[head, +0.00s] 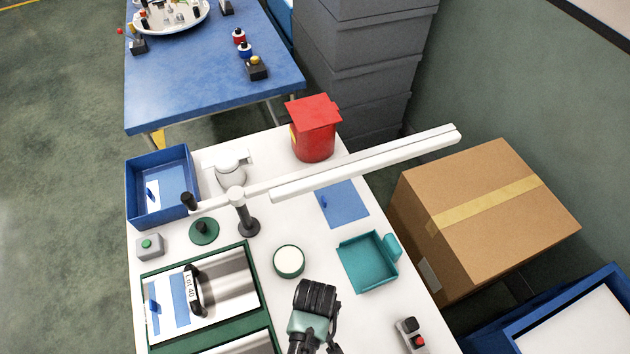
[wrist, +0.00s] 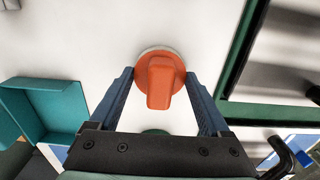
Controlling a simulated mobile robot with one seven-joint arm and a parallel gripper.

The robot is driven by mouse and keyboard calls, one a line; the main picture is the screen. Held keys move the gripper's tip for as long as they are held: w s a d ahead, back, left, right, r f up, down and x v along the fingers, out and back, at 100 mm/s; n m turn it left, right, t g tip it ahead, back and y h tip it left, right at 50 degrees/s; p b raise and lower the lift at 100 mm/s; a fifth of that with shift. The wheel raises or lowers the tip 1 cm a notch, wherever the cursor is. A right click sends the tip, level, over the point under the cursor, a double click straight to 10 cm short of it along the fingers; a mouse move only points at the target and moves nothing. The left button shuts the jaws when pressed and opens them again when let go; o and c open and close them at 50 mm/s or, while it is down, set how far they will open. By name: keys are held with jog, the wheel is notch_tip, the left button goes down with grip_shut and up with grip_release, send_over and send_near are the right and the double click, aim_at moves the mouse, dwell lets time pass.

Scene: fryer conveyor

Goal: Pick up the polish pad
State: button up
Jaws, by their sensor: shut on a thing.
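The polish pad (wrist: 160,80) is a round orange piece with a raised grip and a pale underside. In the wrist view it sits between the fingertips of my gripper (wrist: 159,77), which is shut on it. White tabletop shows around the pad; I cannot tell whether it touches the table or is just above. In the head view my gripper (head: 315,300) is at the front of the white table (head: 262,150), and the pad is hidden by it.
A green-rimmed round tin (head: 289,262) stands just beyond my gripper. A teal tray (head: 367,264) is to the right, a green-framed fixture (head: 250,320) to the left. A small control box (head: 410,335) sits front right. A long white lamp bar (head: 365,163) spans above the table.

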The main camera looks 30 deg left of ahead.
notch_tip(320, 180, up, 10)
jog(key=shift+r, duration=0.1)
dwell(0.6)
jog(key=o, duration=0.7)
jog(key=shift+c, duration=0.2)
jog(key=c, duration=0.5)
